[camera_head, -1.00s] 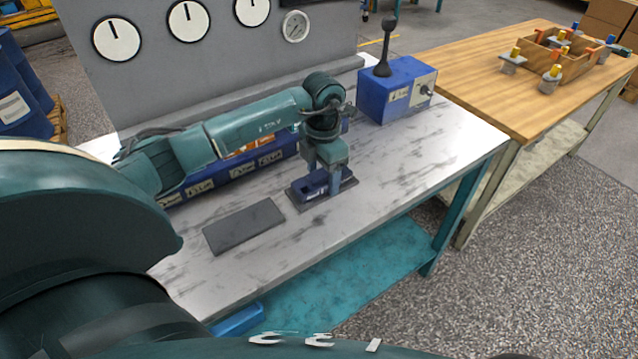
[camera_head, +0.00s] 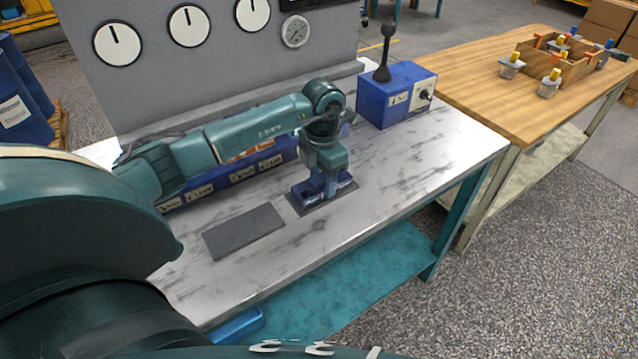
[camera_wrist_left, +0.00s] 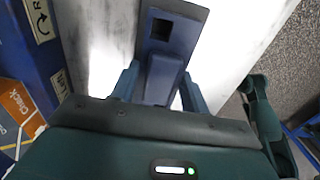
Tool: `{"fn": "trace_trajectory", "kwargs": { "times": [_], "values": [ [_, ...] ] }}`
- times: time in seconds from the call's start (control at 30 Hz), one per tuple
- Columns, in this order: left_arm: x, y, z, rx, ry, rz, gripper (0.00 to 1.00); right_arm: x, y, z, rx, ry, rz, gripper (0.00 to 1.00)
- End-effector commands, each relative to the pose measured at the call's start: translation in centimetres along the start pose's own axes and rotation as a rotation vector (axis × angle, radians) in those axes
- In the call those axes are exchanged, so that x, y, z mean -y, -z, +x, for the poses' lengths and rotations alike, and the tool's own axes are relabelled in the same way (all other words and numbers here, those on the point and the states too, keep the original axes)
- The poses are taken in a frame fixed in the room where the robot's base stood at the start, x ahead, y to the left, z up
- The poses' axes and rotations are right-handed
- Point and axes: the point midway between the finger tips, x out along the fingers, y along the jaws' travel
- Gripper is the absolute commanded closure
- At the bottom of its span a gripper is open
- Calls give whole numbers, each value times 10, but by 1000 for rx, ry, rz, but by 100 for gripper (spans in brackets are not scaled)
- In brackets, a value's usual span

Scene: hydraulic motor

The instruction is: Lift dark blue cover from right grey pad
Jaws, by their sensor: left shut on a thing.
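The dark blue cover (camera_head: 307,191) sits on the right grey pad (camera_head: 347,189) near the table's front edge. It also shows in the left wrist view (camera_wrist_left: 164,62), with a square opening in its far part. My left gripper (camera_head: 327,184) points down over the cover and is shut on its raised narrow part, with one finger on each side in the left wrist view (camera_wrist_left: 160,92). I see no clear gap between cover and pad. The left grey pad (camera_head: 243,231) is bare. My right gripper is out of view.
A long blue box with labels (camera_head: 222,184) lies behind my left arm. A blue control box with a black lever (camera_head: 397,94) stands at the back right. A gauge panel (camera_head: 245,60) rises behind. The marbled table (camera_head: 410,160) is clear to the right of the cover.

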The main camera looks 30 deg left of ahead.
Motion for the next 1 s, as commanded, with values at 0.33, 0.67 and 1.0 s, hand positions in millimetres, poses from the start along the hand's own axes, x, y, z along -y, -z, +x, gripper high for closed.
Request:
{"fn": "trace_trajectory", "kwargs": {
  "times": [0.33, 0.67, 1.0],
  "values": [
    [0, -1, -10, 3, -1, 0, 96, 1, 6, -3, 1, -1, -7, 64],
    [0, -1, -29, 3, -1, 1, 96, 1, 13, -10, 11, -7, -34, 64],
    [0, -1, -49, 3, -1, 1, 96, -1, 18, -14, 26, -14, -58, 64]
  ]
}}
